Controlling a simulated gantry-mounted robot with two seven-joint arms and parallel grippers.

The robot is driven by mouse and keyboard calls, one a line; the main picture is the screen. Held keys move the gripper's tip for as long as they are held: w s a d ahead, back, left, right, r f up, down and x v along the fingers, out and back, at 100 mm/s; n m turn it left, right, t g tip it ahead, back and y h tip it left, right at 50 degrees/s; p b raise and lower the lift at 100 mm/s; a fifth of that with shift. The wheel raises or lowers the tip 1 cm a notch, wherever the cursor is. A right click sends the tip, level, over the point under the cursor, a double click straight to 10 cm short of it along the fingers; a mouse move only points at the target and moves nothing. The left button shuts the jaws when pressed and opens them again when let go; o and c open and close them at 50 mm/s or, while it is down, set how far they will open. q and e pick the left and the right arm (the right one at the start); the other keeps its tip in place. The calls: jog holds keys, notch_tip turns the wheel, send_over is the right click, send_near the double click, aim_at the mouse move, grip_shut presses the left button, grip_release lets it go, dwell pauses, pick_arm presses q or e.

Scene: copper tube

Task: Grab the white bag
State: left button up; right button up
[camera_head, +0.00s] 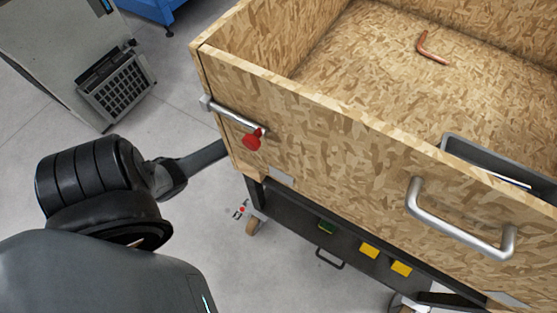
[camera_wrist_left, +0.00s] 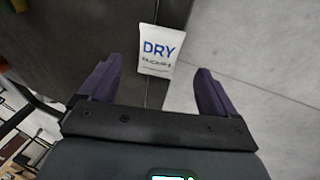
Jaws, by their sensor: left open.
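The white bag (camera_wrist_left: 160,50), with blue "DRY" lettering, shows in the left wrist view. It sits at the border of a dark surface and the grey floor. My left gripper (camera_wrist_left: 157,82) is open, with one dark finger on each side of the view. The bag is ahead of the gap between the fingers, nearer the top of the picture, and no finger appears to touch it. In the head view my left arm reaches toward the wooden crate, and its gripper is hidden behind the crate's corner. I cannot make out the bag there. My right gripper is in neither view.
A large chipboard crate (camera_head: 330,135) with metal handles (camera_head: 455,225) fills the right of the head view. A bent copper tube (camera_head: 431,50) lies inside it. A dark wheeled frame (camera_head: 285,215) is below. Open grey floor (camera_head: 60,150) lies to the left.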

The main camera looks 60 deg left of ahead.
pick_arm(q)
jog(key=shift+a+f+b, duration=0.1)
jog(key=shift+f+b, duration=0.3)
jog(key=b+x, duration=0.2)
jog(key=x, duration=0.1)
jog(key=b+x, duration=0.1)
jog(key=b, duration=0.1)
jog(key=shift+w+d, duration=0.25)
jog(key=shift+w, duration=0.05)
jog(key=shift+a, duration=0.1)
jog(key=shift+c, duration=0.7)
jog(key=c, duration=1)
jog(key=shift+r, duration=0.1)
